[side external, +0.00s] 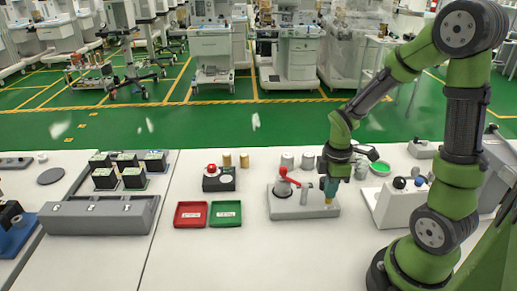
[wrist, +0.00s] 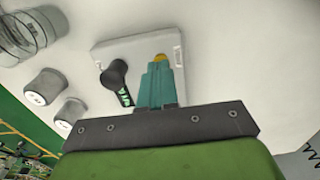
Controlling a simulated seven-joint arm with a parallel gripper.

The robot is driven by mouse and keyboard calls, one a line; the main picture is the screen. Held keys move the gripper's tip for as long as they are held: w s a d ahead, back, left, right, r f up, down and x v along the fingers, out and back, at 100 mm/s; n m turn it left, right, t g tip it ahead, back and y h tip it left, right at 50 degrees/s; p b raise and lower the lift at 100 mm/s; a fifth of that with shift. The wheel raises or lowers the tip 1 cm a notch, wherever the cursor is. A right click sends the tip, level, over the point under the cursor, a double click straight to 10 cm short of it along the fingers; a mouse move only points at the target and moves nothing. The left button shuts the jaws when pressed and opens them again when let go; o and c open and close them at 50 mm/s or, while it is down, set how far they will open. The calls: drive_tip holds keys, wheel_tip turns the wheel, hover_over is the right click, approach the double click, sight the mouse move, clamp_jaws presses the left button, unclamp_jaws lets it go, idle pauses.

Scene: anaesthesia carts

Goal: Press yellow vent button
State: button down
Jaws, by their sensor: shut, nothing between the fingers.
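The yellow vent button (side external: 328,203) is at the right end of a light grey block (side external: 290,212). The block also carries a red-topped lever. In the wrist view the yellow button (wrist: 160,56) shows just past the fingertips, partly hidden by them. My gripper (side external: 331,188) is shut and empty, its teal fingers pointing down right over the button. In the wrist view the closed fingers (wrist: 158,72) meet the button's edge in the picture. I cannot tell whether they touch it.
The red lever (side external: 284,178) stands left of my fingers; a dark lever (wrist: 115,75) shows beside them in the wrist view. Grey cylinders (side external: 288,160) stand behind the block. Red (side external: 190,214) and green (side external: 225,213) trays lie to the left. The white table in front is clear.

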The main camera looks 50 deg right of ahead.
drive_tip(key=shift+f, duration=0.2)
drive_tip(key=shift+s+f, duration=0.1)
drive_tip(key=shift+f, duration=1)
wheel_tip(320, 180, up, 15)
drive_tip(key=shift+w+f, duration=0.2)
drive_tip(key=shift+w, duration=0.1)
drive_tip(key=shift+d, duration=0.1)
drive_tip(key=s+a+r+m+t+y, duration=0.2)
drive_tip(key=a+r+m+t, duration=0.5)
drive_tip(key=a+m, duration=0.6)
drive_tip(key=shift+s+r, duration=0.2)
drive_tip(key=shift+s, duration=0.15)
